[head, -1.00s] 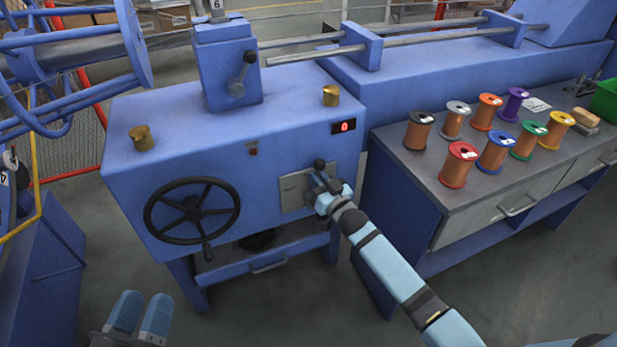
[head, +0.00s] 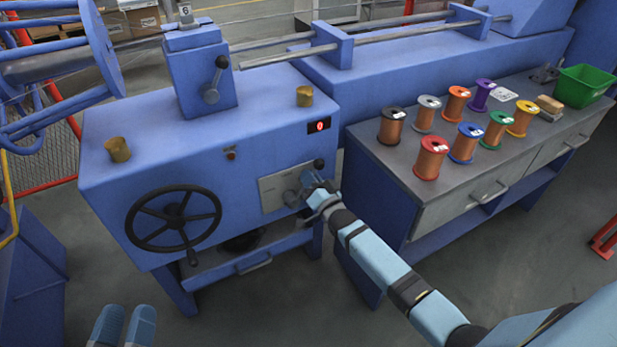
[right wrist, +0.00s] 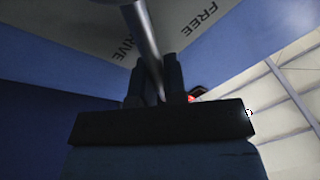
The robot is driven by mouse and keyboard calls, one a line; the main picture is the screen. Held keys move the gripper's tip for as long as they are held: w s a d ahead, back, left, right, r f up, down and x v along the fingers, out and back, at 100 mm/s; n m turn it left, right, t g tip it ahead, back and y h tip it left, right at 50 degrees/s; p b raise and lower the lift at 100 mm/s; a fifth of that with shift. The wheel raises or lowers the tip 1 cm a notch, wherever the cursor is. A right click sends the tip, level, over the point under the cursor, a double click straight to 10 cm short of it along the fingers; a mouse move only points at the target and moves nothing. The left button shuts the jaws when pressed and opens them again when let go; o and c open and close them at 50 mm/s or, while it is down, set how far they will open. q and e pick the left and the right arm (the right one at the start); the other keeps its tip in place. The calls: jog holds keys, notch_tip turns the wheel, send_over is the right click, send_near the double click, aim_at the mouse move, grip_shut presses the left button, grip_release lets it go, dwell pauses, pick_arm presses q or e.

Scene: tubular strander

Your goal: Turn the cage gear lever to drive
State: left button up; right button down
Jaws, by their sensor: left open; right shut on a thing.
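The cage gear lever has a black knob (head: 319,163) and sits on a grey plate (head: 273,194) on the blue machine's front. The knob is at the plate's upper right. My right gripper (head: 309,182) is at the lever and partly hides it. In the right wrist view the metal lever rod (right wrist: 141,30) runs between the dark fingers (right wrist: 153,85), which are shut on it. The plate there reads FREE (right wrist: 200,17) and, partly hidden by the rod, DRIVE (right wrist: 121,47). My left gripper (head: 123,325) is open and empty at the bottom left.
A black handwheel (head: 173,218) is left of the plate. A red display (head: 318,125) is above it. A workbench (head: 370,140) with several wire spools and a green bin (head: 584,84) stands at the right. Open floor lies in front.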

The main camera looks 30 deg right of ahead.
pick_arm(q)
jog(key=shift+f, duration=0.15)
pick_arm(e)
jog(key=c, duration=1.2)
grip_release()
jog(key=shift+d, duration=0.1)
jog(key=shift+o, duration=0.2)
jog(key=shift+s, duration=0.1)
pick_arm(q)
notch_tip(320, 180, down, 6)
jog(key=a+g+y+p, duration=0.2)
jog(key=p, duration=0.1)
jog(key=shift+g, duration=0.3)
pick_arm(e)
jog(key=v, duration=1.3)
jog(key=shift+s, duration=0.35)
pick_arm(q)
jog(key=shift+r, duration=0.4)
pick_arm(e)
jog(key=shift+f, duration=0.1)
